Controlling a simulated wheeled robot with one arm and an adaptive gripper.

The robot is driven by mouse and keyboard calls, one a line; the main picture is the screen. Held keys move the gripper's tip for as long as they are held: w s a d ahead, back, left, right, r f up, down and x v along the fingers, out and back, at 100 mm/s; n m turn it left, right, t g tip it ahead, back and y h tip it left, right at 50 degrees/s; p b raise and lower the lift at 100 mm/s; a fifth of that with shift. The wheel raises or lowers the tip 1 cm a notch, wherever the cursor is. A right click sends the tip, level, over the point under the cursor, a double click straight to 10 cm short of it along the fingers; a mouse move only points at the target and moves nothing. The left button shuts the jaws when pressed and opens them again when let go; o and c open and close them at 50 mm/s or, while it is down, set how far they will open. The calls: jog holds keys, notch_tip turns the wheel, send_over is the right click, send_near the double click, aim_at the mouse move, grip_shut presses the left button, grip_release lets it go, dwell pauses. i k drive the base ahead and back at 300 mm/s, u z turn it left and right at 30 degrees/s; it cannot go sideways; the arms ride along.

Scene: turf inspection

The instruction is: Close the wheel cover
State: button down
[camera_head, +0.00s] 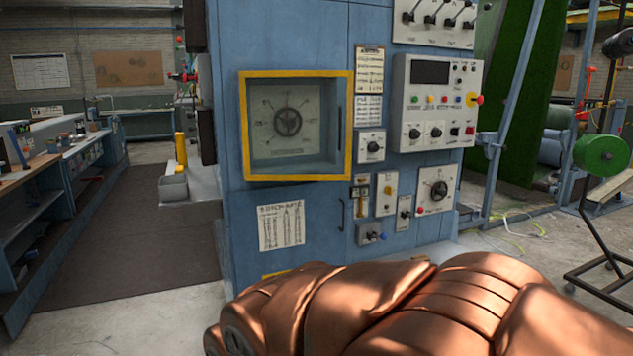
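The wheel cover (298,177) has a yellow rectangular frame and sits on the front of a blue machine cabinet (215,215). Inside the frame is a dark handwheel (287,122) in front of a pale dial plate with markings. A dark vertical bar, perhaps a handle (340,128), shows near the frame's right side. The frame looks roughly in line with the cabinet front; I cannot tell whether the cover is fully shut or slightly ajar. My gripper is not in view. A large copper-coloured shape, seemingly part of my arm, fills the lower right foreground, below the cover.
A control panel (433,100) with knobs and buttons projects right of the cover, with smaller switch boxes below. A workbench (60,185) stands at left. A green reel (601,156) on a stand is at right. The dark floor mat (140,240) is clear.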

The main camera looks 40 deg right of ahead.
aim_at(251, 74)
jog(key=u, duration=0.35)
jog(key=i, duration=0.8)
jog(key=z, duration=1.05)
